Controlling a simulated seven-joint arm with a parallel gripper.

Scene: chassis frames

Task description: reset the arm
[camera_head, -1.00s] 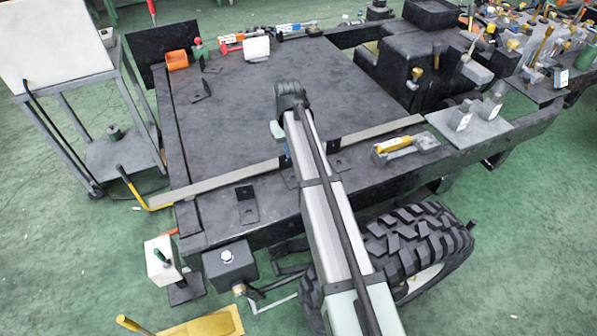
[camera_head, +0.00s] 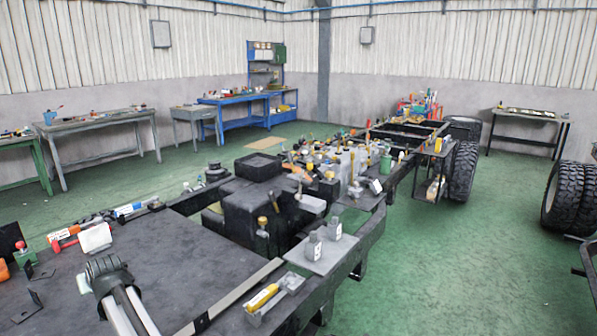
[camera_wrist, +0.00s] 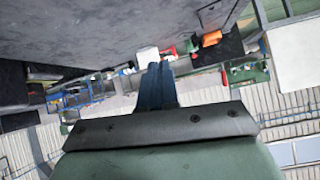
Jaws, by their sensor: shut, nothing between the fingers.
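My gripper (camera_wrist: 158,85) shows in the wrist view as narrow dark blue fingers lying together, with nothing between them. A dark plate with bolts and a green housing sit behind the fingers. In the head view, part of my arm rises from the bottom left edge over the dark chassis deck (camera_head: 180,258), ending in a black ribbed joint. My gripper cannot be made out in that view. The wrist picture looks upside down, with the dark deck (camera_wrist: 90,30) along its top.
A white block (camera_head: 95,238) and tools lie on the deck's far left. A yellow-handled tool (camera_head: 263,297) lies near its right edge. Cluttered parts (camera_head: 330,165) cover the chassis behind. Workbenches (camera_head: 100,125) stand along the wall. Green floor (camera_head: 440,255) is clear at right.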

